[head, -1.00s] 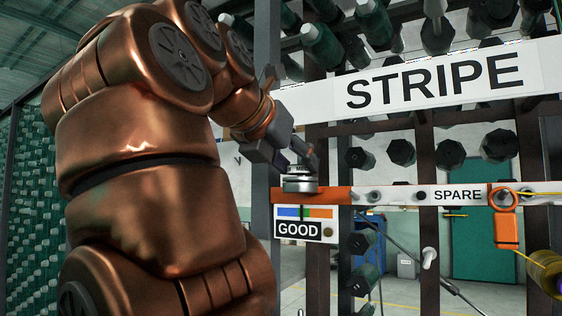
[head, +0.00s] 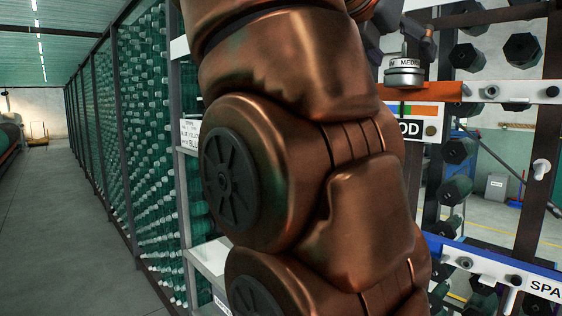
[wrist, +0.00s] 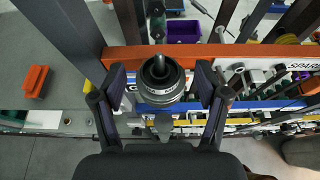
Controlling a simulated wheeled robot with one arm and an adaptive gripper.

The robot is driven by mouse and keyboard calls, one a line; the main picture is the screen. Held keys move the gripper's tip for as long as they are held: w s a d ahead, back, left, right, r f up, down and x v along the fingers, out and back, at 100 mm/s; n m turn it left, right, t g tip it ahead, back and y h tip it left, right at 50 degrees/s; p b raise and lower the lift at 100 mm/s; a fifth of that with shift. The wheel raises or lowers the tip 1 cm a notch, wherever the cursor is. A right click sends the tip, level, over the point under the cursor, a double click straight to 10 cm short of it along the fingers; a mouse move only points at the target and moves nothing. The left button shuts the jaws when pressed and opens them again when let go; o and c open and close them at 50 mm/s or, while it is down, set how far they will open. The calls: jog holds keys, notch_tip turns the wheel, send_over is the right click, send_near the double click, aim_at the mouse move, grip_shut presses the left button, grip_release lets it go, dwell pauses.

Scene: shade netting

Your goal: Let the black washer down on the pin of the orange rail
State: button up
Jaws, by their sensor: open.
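The orange rail (head: 445,92) runs across the right of the head view and the upper part of the wrist view (wrist: 130,55). On it stands a round grey metal stack (head: 404,78) with a "MEDIUM" label. In the wrist view I look down on this stack, and an upright pin (wrist: 158,64) shows at its centre. A dark ring, which looks like the black washer (wrist: 152,79), is around the pin; its exact height is unclear. My gripper (wrist: 161,82) is open, with one finger on each side of the stack and gaps between. My arm partly hides it in the head view.
A blue rail (head: 480,262) runs below the orange one. Dark spools on frames stand behind. White pegs (head: 541,168) stick out at the right. An orange block (wrist: 36,80) lies left in the wrist view. The aisle floor (head: 60,220) at the left is clear.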

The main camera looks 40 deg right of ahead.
notch_tip(320, 180, up, 5)
jog(key=p, duration=0.5)
jog(key=shift+r, duration=0.2)
jog(key=shift+s, duration=0.1)
jog(key=shift+p, duration=0.5)
jog(key=r+p, duration=0.2)
jog(key=p, duration=0.1)
jog(key=r+p, duration=0.3)
jog(key=shift+d+r+p, duration=0.2)
jog(key=shift+r+p, duration=0.1)
jog(key=shift+r, duration=0.05)
